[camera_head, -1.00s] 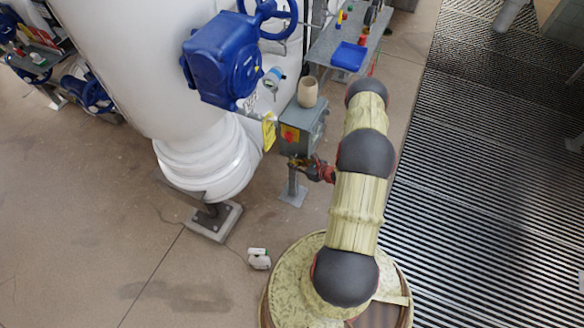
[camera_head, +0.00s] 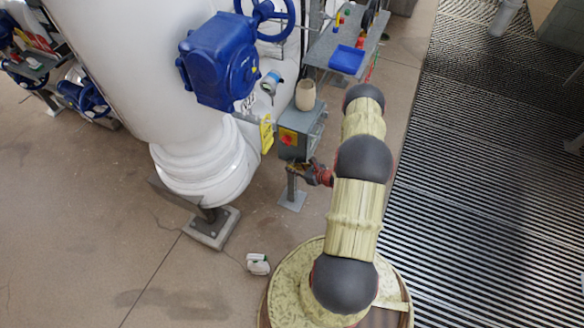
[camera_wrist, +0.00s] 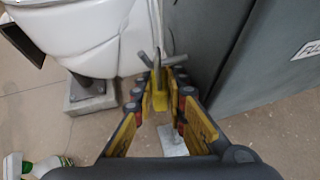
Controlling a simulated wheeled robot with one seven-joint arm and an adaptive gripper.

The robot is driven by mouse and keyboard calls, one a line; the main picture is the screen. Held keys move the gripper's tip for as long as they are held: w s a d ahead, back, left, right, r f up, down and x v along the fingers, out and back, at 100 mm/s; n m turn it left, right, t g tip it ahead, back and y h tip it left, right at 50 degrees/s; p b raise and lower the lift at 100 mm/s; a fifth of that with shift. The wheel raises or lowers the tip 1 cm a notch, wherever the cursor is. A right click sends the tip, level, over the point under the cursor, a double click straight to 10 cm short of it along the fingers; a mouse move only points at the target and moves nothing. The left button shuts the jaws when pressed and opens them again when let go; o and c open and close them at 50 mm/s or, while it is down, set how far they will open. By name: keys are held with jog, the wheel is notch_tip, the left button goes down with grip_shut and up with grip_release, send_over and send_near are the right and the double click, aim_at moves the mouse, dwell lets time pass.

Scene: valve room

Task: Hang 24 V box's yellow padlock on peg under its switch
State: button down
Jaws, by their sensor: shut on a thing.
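The grey switch box (camera_head: 297,150) stands on a post right of the white pipe, with a red and yellow switch (camera_head: 288,137) on its front. My gripper (camera_head: 303,167) is just below the box's front. In the wrist view, my gripper (camera_wrist: 161,88) is shut on the yellow padlock (camera_wrist: 160,104), which is largely hidden between the fingers. Grey bars (camera_wrist: 163,62) show just beyond the fingertips; I cannot tell whether they are peg or shackle, or whether they touch the padlock. The box's grey side (camera_wrist: 220,50) is close at the right.
A beige cup (camera_head: 305,95) stands on the box, and a yellow tag (camera_head: 267,134) hangs at its left. The white pipe (camera_head: 205,165) and blue actuator (camera_head: 217,62) are left. A shelf with a blue tray (camera_head: 347,59) is behind. A white bottle (camera_head: 258,264) lies on the open floor.

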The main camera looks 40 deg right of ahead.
jog(key=shift+d, duration=0.45)
jog(key=c, duration=1.7)
grip_release()
jog(key=shift+a+v, duration=0.15)
jog(key=shift+v, duration=2.85)
jog(key=shift+a+v, duration=0.15)
jog(key=shift+v, duration=2.85)
jog(key=shift+s+f, duration=0.15)
jog(key=shift+f, duration=0.05)
